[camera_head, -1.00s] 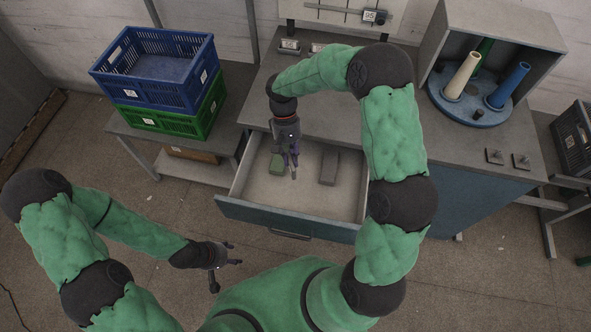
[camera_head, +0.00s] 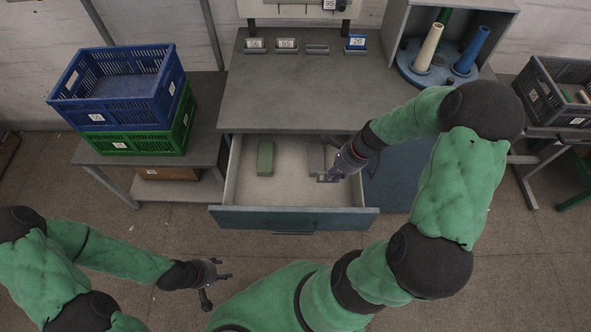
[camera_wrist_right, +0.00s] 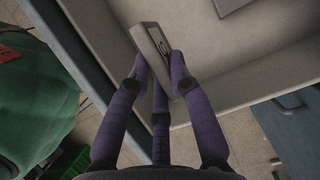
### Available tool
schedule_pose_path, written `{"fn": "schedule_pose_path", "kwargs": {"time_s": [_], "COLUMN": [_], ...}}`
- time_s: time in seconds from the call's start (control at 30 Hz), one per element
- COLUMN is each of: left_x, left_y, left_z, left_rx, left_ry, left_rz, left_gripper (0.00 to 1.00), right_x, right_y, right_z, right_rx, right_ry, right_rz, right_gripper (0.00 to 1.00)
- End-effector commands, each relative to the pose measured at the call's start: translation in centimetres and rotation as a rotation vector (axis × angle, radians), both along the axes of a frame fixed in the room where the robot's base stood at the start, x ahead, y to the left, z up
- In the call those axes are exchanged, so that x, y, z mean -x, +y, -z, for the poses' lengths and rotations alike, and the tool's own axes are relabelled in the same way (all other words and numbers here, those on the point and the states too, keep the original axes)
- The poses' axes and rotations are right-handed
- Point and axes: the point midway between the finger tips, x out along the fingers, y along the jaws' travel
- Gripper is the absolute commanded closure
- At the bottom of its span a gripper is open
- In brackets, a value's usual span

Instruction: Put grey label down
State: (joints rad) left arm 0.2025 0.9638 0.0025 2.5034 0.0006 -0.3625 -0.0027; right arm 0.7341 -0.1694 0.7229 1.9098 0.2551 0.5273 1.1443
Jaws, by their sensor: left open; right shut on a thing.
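In the right wrist view my right gripper (camera_wrist_right: 165,70) is shut on a small grey label (camera_wrist_right: 146,38), a flat tilted piece with a dark mark on its side. In the head view my right gripper (camera_head: 330,174) is over the right part of the open drawer (camera_head: 288,192), close to a grey block (camera_head: 316,157). The fingers largely hide the label there. A corner of a grey block also shows in the right wrist view (camera_wrist_right: 230,4), apart from the label. My left gripper (camera_head: 220,278) is open and empty, low on the left in front of the drawer.
A green block (camera_head: 265,158) lies in the drawer's left part, with bare floor between the blocks. Several small label holders (camera_head: 287,46) stand along the worktop's back. A blue crate (camera_head: 120,88) on a green crate (camera_head: 160,143) stands left. A turntable with cones (camera_head: 440,72) is back right.

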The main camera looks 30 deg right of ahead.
Motion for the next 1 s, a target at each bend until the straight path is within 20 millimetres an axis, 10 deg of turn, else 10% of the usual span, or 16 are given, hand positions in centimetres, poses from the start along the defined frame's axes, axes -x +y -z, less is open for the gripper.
{"fn": "schedule_pose_path", "kwargs": {"time_s": [0.5,1.0], "left_x": [0.0,0.0], "left_y": [0.0,0.0], "left_z": [3.5,5.1], "left_rx": [0.0,0.0], "left_ry": [0.0,0.0], "left_rz": [0.0,0.0], "left_gripper": [0.48,0.48], "right_x": [-8.9,-12.0], "right_y": [4.5,5.9], "right_z": [6.0,9.9], "right_rx": [-0.002,-0.001], "right_ry": [0.001,0.0], "right_rz": [-0.007,-0.007], "right_gripper": [1.0,1.0]}}
